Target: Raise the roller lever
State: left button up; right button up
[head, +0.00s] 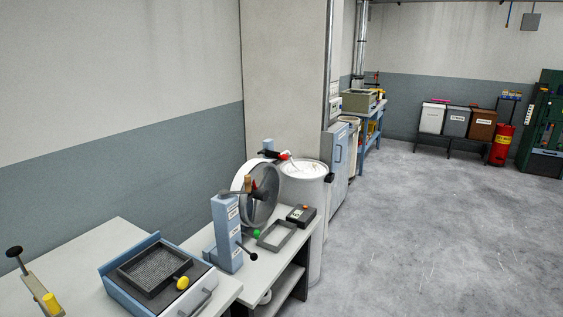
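No label that I can read marks the roller lever. A blue upright post (227,238) with white labels stands on the near bench, and a dark rod with a black ball knob (253,257) slants down to the right from it. Another lever with a black knob (14,252) leans at the far left, above a yellow part (51,303). A grey wheel-like drum (264,196) stands behind the post. Neither of my grippers shows in the head view.
A blue box with a dark mesh tray (153,271) and a yellow knob stands on the left table. A dark open frame (277,235) and a black control box (301,215) lie on the bench. A white barrel (304,176) stands behind. The grey floor (430,240) at right is clear.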

aim_at(273, 154)
jog(key=i+u, duration=0.15)
jog(key=u, duration=0.55)
jog(key=l+u, duration=0.35)
jog(key=i+l+u, duration=0.1)
jog(key=l+u, duration=0.4)
jog(key=u, duration=0.2)
jog(key=l+u, duration=0.25)
jog(key=l, duration=0.3)
jog(key=k+l+u, duration=0.1)
jog(key=l+u, duration=0.15)
jog(key=l, duration=0.25)
jog(key=k+l, duration=0.1)
jog(key=l, duration=0.25)
jog(key=l+u, duration=0.1)
jog(key=l, duration=0.25)
jog(key=k+l+u, duration=0.1)
jog(key=l, duration=0.25)
